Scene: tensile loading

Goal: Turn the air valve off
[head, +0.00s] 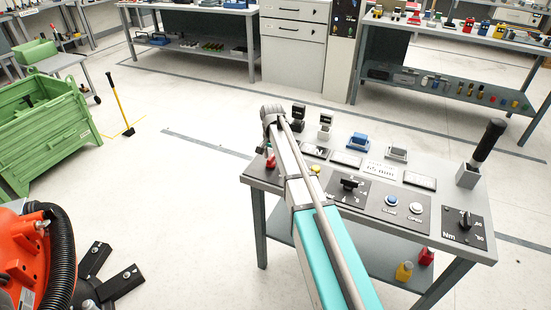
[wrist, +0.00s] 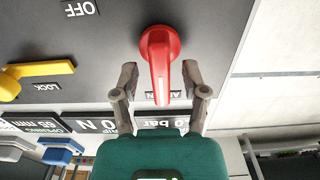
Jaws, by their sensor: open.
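The air valve's red handle (wrist: 160,62) sits on a dark grey panel in the wrist view, its long end pointing down the picture towards my gripper. My gripper (wrist: 162,80) is open, with one finger on each side of the handle's long end. Gaps show between the handle and both fingers. An OFF label (wrist: 79,8) is up and left of the handle. Another label below the handle is partly covered by it. In the head view a small red part (head: 270,162), perhaps this handle, shows beside my arm; my fingers are not clear there.
A yellow lever (wrist: 30,76) with a LOCK label is left of the red handle. Displays, including one reading bar (wrist: 155,124), lie near my gripper. The bench (head: 255,178) also carries knobs, buttons and a black-handled lever (head: 485,145). A green crate (head: 45,125) stands at left.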

